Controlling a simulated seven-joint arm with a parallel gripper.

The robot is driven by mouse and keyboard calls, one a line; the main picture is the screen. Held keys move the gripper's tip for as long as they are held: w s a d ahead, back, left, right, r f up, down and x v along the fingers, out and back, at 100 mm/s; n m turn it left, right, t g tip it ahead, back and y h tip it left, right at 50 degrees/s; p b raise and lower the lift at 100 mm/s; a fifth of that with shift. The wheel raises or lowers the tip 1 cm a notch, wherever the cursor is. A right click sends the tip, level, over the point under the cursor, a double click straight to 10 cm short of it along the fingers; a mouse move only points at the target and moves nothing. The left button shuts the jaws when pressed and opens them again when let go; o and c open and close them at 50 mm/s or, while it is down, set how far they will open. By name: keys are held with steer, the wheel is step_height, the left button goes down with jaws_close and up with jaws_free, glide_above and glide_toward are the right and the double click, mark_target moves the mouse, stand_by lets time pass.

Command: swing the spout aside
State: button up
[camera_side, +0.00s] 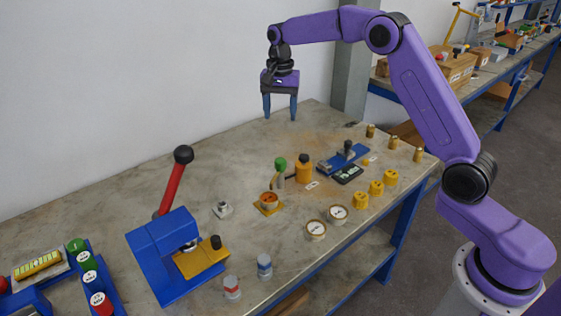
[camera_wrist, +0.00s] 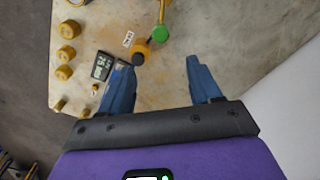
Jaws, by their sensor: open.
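A green-topped fitting (camera_side: 281,164) stands near the middle of the bench and may be the spout; its lower part is small and hard to make out. Its round green top (camera_wrist: 160,34) also shows in the wrist view, at the upper middle. My gripper (camera_side: 281,114) is open and empty, pointing down high above the far part of the bench. Its fingers (camera_wrist: 159,72) are apart, touching nothing.
A blue fixture (camera_side: 345,159) and a black meter (camera_side: 348,174) lie right of the cylinder. Yellow pieces (camera_side: 376,188) and two round gauges (camera_side: 316,229) stand near the front edge. A blue press with a red lever (camera_side: 172,187) stands left. The bench's back left is clear.

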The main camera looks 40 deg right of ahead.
mark_target(281, 160)
steer(key=f, duration=1.7)
steer(key=shift+w+d+f, duration=0.15)
steer(key=shift+d+f, duration=0.05)
steer(key=shift+f, duration=0.1)
jaws_close()
